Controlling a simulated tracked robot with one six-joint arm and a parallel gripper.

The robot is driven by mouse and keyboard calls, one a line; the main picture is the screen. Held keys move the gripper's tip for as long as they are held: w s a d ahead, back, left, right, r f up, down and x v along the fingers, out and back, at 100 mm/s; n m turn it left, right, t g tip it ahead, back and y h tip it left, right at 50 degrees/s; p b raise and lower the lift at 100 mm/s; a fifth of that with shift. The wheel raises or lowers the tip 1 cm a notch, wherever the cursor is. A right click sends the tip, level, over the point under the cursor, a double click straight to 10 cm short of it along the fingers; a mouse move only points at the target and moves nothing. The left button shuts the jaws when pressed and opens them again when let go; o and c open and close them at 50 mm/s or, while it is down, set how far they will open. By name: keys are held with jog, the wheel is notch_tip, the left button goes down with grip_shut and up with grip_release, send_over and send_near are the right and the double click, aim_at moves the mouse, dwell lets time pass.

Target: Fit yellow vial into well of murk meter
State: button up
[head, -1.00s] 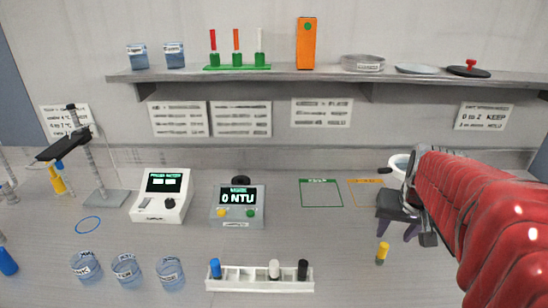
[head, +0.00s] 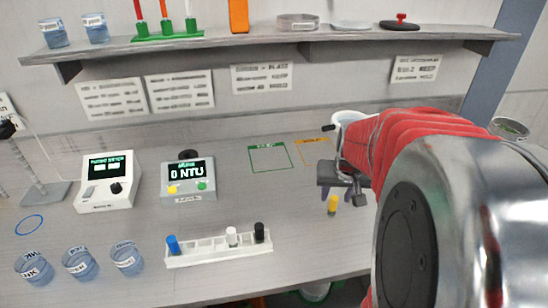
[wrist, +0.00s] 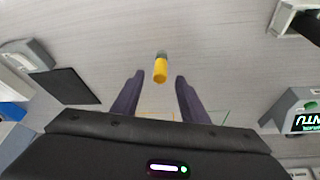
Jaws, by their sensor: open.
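The yellow vial (head: 333,204) stands alone on the bench, right of the vial rack. In the wrist view the yellow vial (wrist: 160,70) lies ahead of and between my two open fingers, apart from both. My gripper (head: 340,190) is open and empty, just behind the vial in the head view; its dark fingers also show in the wrist view (wrist: 157,95). The murk meter (head: 188,180) is the grey box reading 0 NTU, left of my gripper, with a dark round piece on its top back. Its well cannot be made out. Part of it shows in the wrist view (wrist: 298,112).
A white rack (head: 218,249) with blue, white and black-capped vials stands front centre. A white meter (head: 106,181) is at left, with several labelled beakers (head: 80,263) in front. Green (head: 269,158) and orange outlines mark bare bench. A shelf (head: 290,38) runs above.

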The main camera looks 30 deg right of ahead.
aim_at(334, 199)
jog(key=shift+x, duration=1.25)
grip_shut()
